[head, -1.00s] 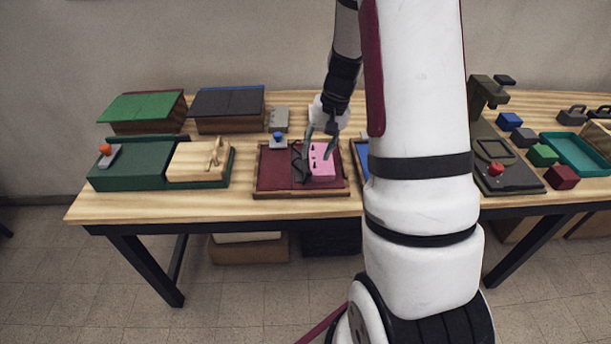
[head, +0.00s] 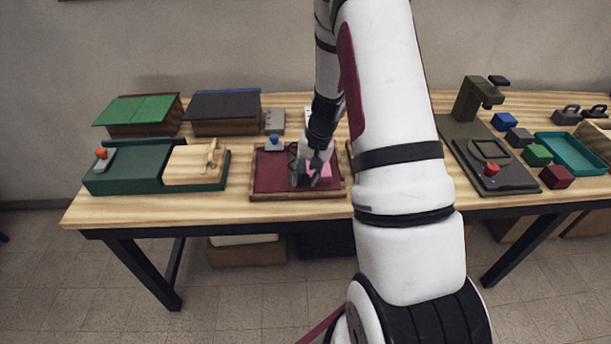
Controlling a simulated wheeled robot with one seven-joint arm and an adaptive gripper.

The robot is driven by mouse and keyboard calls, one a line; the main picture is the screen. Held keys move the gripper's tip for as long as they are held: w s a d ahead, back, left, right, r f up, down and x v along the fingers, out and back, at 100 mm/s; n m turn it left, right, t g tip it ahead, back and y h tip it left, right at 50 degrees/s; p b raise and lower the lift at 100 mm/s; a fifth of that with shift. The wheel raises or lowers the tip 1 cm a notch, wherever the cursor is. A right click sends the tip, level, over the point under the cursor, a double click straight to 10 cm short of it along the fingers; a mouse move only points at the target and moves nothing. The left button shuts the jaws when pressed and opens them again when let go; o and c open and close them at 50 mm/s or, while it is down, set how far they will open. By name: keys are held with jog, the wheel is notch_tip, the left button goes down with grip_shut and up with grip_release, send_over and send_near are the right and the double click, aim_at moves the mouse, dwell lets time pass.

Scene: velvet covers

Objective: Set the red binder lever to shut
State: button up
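The red binder (head: 270,176) is a dark red bed in a wooden frame, at the middle of the table in the head view. A small grey lever piece with a blue knob (head: 274,140) stands at its back edge. A pink piece (head: 322,171) lies on the right part of the bed, mostly hidden by my gripper. Dark ring-like metal parts beside it are partly covered too. My gripper (head: 307,181) points down over the bed at the pink piece, right of and nearer than the blue knob. Its fingers blur with the dark parts, so its opening and any contact are unclear.
A green device (head: 130,170) with an orange-knobbed lever (head: 102,154) and a wooden block stands left. Two lidded boxes (head: 140,112) (head: 226,108) stand behind. Right are an olive press (head: 467,104), several coloured blocks and a teal tray (head: 574,152). My arm hides the table right of the binder.

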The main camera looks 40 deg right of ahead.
grip_shut()
jog(key=shift+s+d+f+t+y+b, duration=0.3)
jog(key=shift+t+y+b, duration=0.2)
jog(key=shift+y+b, duration=0.45)
jog(key=shift+s+d+f+t+y+b, duration=0.1)
jog(key=shift+d+f+t+y+b, duration=0.1)
jog(key=shift+t+y+b, duration=0.6)
jog(key=shift+o, duration=1.5)
grip_release()
jog(key=shift+d, duration=0.1)
